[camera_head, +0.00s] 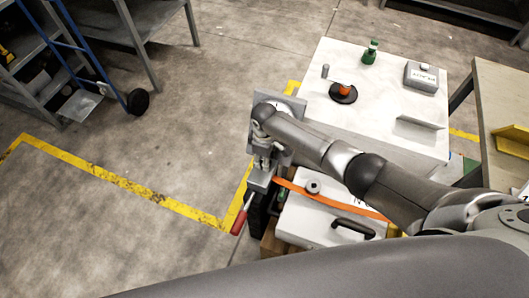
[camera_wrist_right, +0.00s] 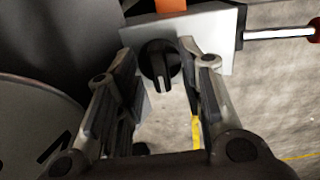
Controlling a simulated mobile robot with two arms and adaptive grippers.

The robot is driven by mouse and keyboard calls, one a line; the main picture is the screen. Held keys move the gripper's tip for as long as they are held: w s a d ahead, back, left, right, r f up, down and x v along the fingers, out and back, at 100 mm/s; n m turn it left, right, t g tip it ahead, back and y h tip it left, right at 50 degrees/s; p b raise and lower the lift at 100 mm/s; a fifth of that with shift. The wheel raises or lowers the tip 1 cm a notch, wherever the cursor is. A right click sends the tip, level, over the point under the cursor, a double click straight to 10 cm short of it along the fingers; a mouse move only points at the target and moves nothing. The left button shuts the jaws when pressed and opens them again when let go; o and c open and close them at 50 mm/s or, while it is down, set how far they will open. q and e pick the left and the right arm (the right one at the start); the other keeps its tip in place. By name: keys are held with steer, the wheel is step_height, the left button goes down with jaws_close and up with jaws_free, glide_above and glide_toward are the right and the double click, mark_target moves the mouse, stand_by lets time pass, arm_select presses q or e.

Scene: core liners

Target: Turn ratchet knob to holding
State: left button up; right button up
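The ratchet knob (camera_wrist_right: 159,62) is a round black knob with a raised grip bar, on the pale face of the ratchet body (camera_wrist_right: 218,38). My right gripper (camera_wrist_right: 160,70) is open, with one finger on each side of the knob; whether either finger touches it I cannot tell. In the head view my right gripper (camera_head: 264,158) points down at the ratchet (camera_head: 261,179), and the knob is hidden there. The ratchet's red-handled lever (camera_head: 240,219) sticks out toward the lower left; its red end also shows in the wrist view. My left gripper is not in view.
An orange strap (camera_head: 330,199) runs from the ratchet across a white case (camera_head: 315,222) with a black handle. A white table (camera_head: 390,110) behind holds a green bottle (camera_head: 370,53), a grey box (camera_head: 421,76) and a black-based orange item (camera_head: 344,92). Open floor lies left.

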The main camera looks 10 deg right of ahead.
step_height(320, 180, up, 12)
stand_by(0.5)
steer(key=shift+f, duration=0.15)
stand_by(0.3)
